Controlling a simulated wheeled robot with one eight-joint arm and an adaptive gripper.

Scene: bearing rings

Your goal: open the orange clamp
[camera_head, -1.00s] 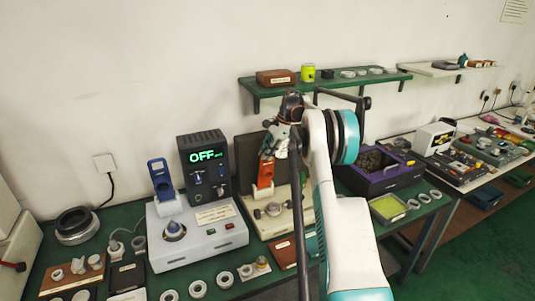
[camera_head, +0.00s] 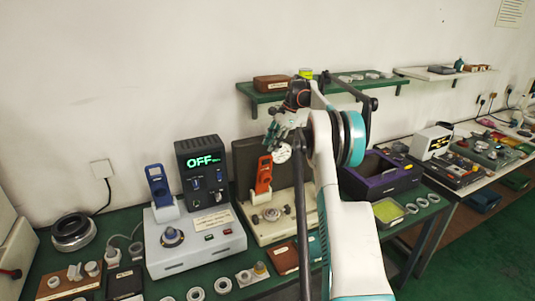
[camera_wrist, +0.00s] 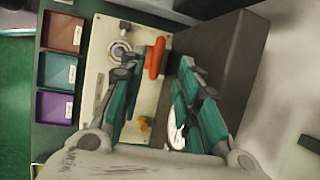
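The orange clamp (camera_head: 263,175) stands upright on a cream base plate (camera_head: 283,228) in the head view. In the wrist view the orange clamp (camera_wrist: 154,57) lies beyond the fingertips, between their lines. My gripper (camera_head: 276,138) is above and slightly right of the clamp's top, apart from it as far as I can tell. In the wrist view my gripper (camera_wrist: 157,66) has its two teal fingers spread, with nothing between them. A round metal part (camera_head: 271,214) sits on the plate in front of the clamp.
A white dial (camera_head: 282,153) is just right of the clamp, close under my gripper. A dark panel (camera_head: 243,160) stands behind. A grey device with an OFF display (camera_head: 202,165) and blue clamp (camera_head: 157,185) is on the left. A green shelf (camera_head: 340,88) hangs above.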

